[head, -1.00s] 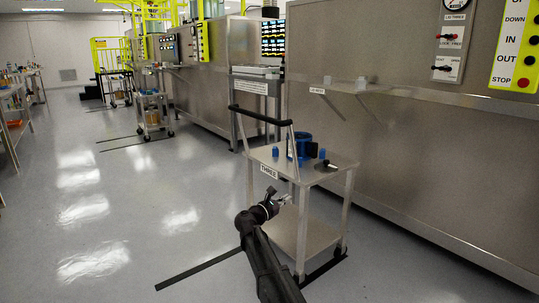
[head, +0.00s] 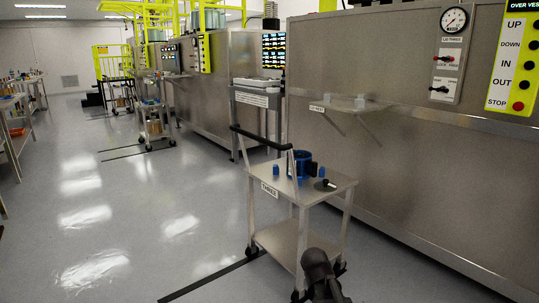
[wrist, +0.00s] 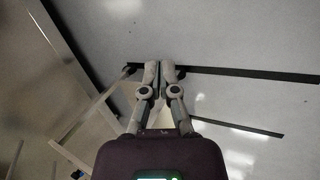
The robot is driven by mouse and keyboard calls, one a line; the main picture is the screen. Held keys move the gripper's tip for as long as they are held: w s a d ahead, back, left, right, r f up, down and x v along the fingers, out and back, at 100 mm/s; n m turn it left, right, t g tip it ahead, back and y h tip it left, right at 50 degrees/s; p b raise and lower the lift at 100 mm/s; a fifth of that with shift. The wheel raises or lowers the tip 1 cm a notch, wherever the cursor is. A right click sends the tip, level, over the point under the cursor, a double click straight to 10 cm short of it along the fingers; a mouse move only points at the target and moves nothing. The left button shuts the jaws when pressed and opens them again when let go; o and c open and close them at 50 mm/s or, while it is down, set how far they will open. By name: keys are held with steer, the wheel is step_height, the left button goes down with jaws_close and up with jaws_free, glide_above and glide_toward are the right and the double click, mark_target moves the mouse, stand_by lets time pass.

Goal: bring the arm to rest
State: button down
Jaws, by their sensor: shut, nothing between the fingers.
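My gripper (wrist: 158,85) shows in the wrist view with its two fingers close together and nothing between them. Beyond it are the grey floor and dark floor strips. In the head view only a dark part of my arm (head: 322,275) shows at the bottom, in front of the lower right of the cart. The gripper itself is not visible in the head view.
A steel cart labelled THREE (head: 315,192) stands close by, with a blue device (head: 301,163) and small blue pieces on top. A steel vessel wall (head: 420,150) with a shelf (head: 350,105) runs along the right. The floor (head: 150,230) to the left is open.

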steer(key=s+a+r+m+g+y+p, duration=0.25)
steer(key=s+m+y, duration=0.25)
steer(key=s, duration=0.5)
step_height(320, 180, up, 36)
steer(key=p, duration=3.7)
steer(key=shift+w+r+t+p, duration=0.25)
steer(key=shift+t+p, duration=0.1)
